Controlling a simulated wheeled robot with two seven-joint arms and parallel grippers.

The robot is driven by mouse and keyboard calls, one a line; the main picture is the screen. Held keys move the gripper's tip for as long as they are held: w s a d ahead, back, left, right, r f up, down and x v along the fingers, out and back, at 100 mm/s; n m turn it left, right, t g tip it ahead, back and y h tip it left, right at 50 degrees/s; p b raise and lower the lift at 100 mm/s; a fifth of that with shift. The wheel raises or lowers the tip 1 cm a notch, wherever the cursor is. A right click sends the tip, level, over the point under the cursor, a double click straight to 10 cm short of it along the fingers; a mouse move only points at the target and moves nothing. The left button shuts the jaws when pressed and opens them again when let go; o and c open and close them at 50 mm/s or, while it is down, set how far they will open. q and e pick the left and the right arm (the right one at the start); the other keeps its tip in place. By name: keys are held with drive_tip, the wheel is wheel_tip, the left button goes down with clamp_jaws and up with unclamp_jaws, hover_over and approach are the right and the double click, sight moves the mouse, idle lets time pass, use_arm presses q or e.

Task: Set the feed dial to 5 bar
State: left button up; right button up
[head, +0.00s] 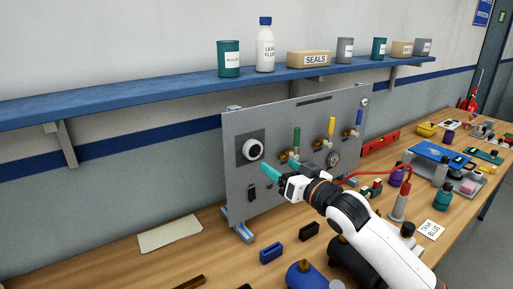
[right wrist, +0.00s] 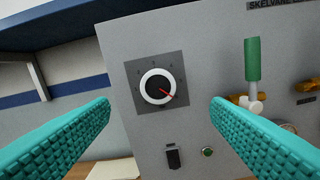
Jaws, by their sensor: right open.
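The feed dial (head: 252,149) is a black knob with a white ring on a dark square plate, at the left of the grey panel (head: 238,190). In the right wrist view the dial (right wrist: 158,87) shows a red pointer aimed to the lower right. Its scale marks are too small to read. My right gripper (head: 268,170) is in front of the panel, just below and right of the dial in the head view. Its teal fingers (right wrist: 160,120) are open and empty, spread either side of the dial and apart from it. My left gripper is not in view.
A black switch (right wrist: 173,159) and a green button (right wrist: 208,152) sit below the dial. A green-handled valve (right wrist: 252,62) stands to its right. A blue shelf (head: 150,105) with bottles and boxes runs above the panel. Blue and black blocks lie on the bench (head: 205,245).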

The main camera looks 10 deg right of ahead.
sight(255, 149)
drive_tip(key=p+x, duration=0.2)
drive_tip(key=x, duration=0.8)
drive_tip(key=shift+a+r, duration=0.15)
drive_tip(key=shift+c, duration=0.3)
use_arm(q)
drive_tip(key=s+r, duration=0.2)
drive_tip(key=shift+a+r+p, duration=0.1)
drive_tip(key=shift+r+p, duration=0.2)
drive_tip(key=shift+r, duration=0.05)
use_arm(e)
drive_tip(key=c, duration=0.9)
